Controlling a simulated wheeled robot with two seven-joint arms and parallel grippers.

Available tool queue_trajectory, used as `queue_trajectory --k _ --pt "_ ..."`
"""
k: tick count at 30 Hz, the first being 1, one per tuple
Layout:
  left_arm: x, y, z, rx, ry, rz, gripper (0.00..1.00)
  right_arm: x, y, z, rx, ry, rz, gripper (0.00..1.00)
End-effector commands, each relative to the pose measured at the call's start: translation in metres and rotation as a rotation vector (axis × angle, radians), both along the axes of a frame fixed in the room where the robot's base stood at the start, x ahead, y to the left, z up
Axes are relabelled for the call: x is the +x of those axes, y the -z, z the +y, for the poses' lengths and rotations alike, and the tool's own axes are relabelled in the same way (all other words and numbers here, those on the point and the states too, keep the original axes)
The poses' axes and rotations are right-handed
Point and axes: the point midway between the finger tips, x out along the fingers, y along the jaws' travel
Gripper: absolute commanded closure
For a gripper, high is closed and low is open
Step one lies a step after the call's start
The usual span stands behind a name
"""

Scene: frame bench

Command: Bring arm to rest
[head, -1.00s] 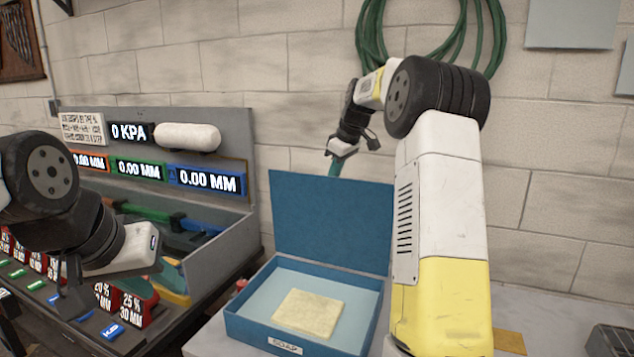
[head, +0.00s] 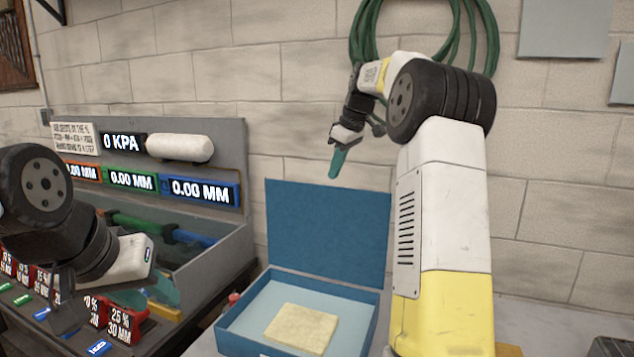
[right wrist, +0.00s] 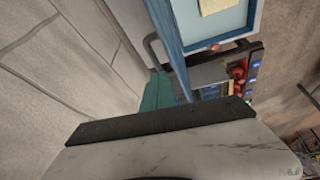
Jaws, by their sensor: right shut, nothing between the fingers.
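My right arm rises at the right of the head view and bends over. Its gripper (head: 339,160) hangs in the air above and behind the open lid of the blue box, close to the wall. Its teal fingers are together with nothing between them; they also show in the right wrist view (right wrist: 158,92). My left gripper (head: 150,292) is low at the left, over the front of the grey gauge bench. Its teal fingers show partly, and whether they are open or shut is unclear.
The open blue box (head: 235,325) holds a pale yellow block (head: 302,328). The grey bench (head: 225,250) carries number displays (head: 200,190) and a white cylinder (head: 180,147). A green hose (head: 362,40) hangs on the block wall behind my right arm.

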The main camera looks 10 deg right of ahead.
Motion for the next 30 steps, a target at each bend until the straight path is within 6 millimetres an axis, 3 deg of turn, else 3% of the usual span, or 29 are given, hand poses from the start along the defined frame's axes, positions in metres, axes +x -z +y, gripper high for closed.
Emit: queue_trajectory --k 5,8,12,16,20,24,30 --pt "0.000 0.000 0.000 0.000 0.000 0.000 0.64 -0.012 -0.016 0.001 0.002 0.016 -0.002 1.00" --pt "0.000 0.000 0.000 0.000 0.000 0.000 0.64 -0.035 -0.026 0.012 0.009 0.063 -0.006 1.00" --pt "0.000 0.000 0.000 0.000 0.000 0.000 0.64 -0.094 -0.037 0.034 0.035 0.181 -0.019 1.00" --pt "0.000 0.000 0.000 0.000 0.000 0.000 0.64 -0.156 -0.033 0.053 0.076 0.308 -0.034 1.00" --pt "0.000 0.000 0.000 0.000 0.000 0.000 0.64 -0.220 -0.015 0.068 0.128 0.427 -0.048 1.00" --pt "0.000 0.000 0.000 0.000 0.000 0.000 0.64 -0.284 0.018 0.080 0.193 0.546 -0.060 1.00" --pt "0.000 0.000 0.000 0.000 0.000 0.000 0.64 -0.341 0.062 0.090 0.269 0.658 -0.065 1.00"
